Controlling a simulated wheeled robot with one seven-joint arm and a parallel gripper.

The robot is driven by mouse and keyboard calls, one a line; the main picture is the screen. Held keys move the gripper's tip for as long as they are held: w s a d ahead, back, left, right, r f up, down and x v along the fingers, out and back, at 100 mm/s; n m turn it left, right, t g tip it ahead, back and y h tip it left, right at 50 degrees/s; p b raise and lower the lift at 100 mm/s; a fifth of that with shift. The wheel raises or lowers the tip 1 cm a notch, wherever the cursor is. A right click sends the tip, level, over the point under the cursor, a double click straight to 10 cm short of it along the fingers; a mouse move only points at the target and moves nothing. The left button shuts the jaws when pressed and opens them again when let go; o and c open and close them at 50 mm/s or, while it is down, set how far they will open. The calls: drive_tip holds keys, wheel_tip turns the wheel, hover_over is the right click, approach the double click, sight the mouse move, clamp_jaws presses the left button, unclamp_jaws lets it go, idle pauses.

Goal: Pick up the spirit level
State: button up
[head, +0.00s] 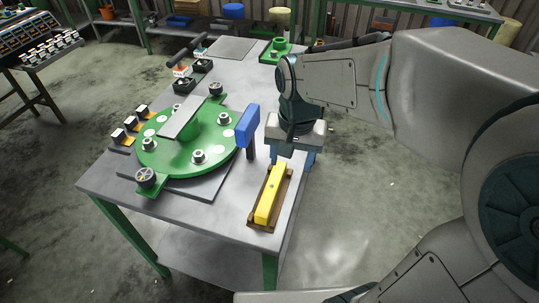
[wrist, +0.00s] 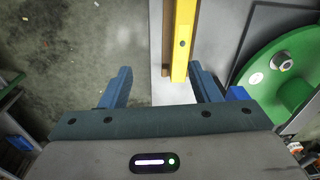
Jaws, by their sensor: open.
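The spirit level is a long yellow bar (head: 270,194) lying in a shallow brown holder (head: 285,191) near the table's front right corner. In the wrist view the yellow bar (wrist: 184,40) runs away from me, its near end close to the right finger. My gripper (head: 296,158) is open and empty, pointing down beyond the bar's far end in the head view. In the wrist view its two blue fingers (wrist: 161,72) stand apart, with the bar's line falling between them, off-centre to the right. I cannot tell the height between the fingers and the bar.
A green round disc (head: 190,155) with several metal fittings sits on the grey table (head: 225,212) to the left. A blue block (head: 247,126) stands upright between the disc and my gripper. Small dark parts line the table's left side. The floor to the right is open.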

drive_tip(key=w+a+f+m, duration=0.1)
drive_tip(key=w+a, duration=0.2)
drive_tip(key=a, duration=0.2)
hover_over(271, 187)
drive_tip(key=shift+g, duration=0.4)
drive_tip(key=f, duration=0.9)
drive_tip(key=shift+s+a+f, duration=0.1)
drive_tip(key=shift+s+a, duration=0.2)
drive_tip(key=shift+s, duration=0.05)
drive_tip(key=f, duration=0.4)
drive_tip(key=shift+w+d, duration=0.35)
drive_tip(key=shift+d, duration=0.05)
drive_tip(key=shift+f, duration=0.6)
clamp_jaws()
